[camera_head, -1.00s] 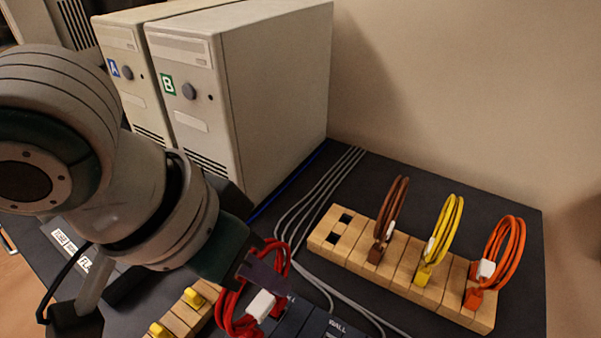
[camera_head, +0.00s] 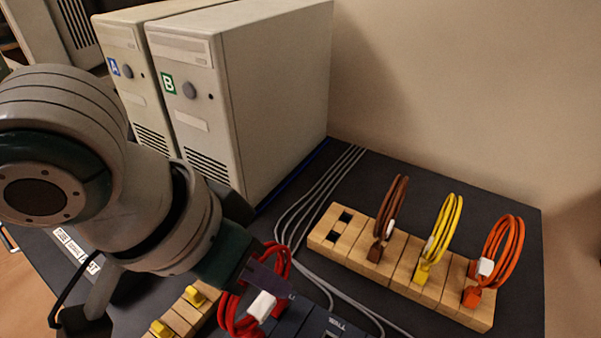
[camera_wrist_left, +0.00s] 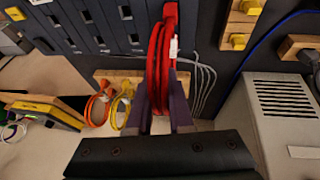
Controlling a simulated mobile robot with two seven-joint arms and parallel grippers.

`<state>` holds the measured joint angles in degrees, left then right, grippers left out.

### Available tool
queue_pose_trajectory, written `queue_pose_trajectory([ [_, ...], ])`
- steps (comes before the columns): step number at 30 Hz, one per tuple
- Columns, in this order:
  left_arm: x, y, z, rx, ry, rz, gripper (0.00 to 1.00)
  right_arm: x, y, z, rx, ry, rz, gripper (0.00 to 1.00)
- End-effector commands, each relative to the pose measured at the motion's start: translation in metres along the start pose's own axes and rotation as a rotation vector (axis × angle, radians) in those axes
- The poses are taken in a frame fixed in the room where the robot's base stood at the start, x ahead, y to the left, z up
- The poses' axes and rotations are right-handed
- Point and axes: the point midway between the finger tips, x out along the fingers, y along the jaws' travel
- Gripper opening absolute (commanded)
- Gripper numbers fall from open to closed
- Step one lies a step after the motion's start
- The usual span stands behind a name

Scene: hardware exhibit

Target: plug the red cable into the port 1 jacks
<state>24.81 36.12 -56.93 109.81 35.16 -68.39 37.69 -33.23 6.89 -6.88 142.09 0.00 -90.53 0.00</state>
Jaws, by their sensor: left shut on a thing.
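The red cable is a coiled loop (camera_head: 228,318) with a white tag, at the bottom of the head view. My left gripper (camera_head: 264,280) is shut on this coil. In the wrist view the coil (camera_wrist_left: 158,62) stands between my two finger pads (camera_wrist_left: 161,112). Its red plug end (camera_wrist_left: 171,11) is at the top, over or at the dark jack panel (camera_wrist_left: 100,25). I cannot tell whether the plug is in a jack. The panel also shows at the bottom of the head view (camera_head: 318,322); its port numbers are not readable. My right gripper is not in view.
A wooden block (camera_head: 325,228) at right holds brown, yellow and orange coiled cables; its left end has empty sockets. Another wooden block (camera_head: 178,316) with yellow plugs is left of the red coil. Computer cases B (camera_head: 270,100) and A (camera_head: 115,35) stand behind. Grey cables (camera_head: 305,205) cross the table.

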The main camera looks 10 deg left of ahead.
Motion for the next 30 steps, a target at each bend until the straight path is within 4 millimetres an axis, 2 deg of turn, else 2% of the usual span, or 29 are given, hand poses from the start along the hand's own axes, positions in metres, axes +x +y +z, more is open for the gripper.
queue_pose_trajectory([
  [26, 0.0053, -0.0012, 0.0017, 0.000, 0.001, 0.000, 0.00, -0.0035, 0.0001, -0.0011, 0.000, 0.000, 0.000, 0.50],
  [27, 0.0053, -0.0013, 0.0017, 0.000, 0.001, 0.000, 0.22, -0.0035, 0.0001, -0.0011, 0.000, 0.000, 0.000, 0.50],
  [30, 0.0053, -0.0013, 0.0017, 0.000, 0.001, 0.000, 0.34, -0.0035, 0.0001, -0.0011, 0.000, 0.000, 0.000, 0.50],
])
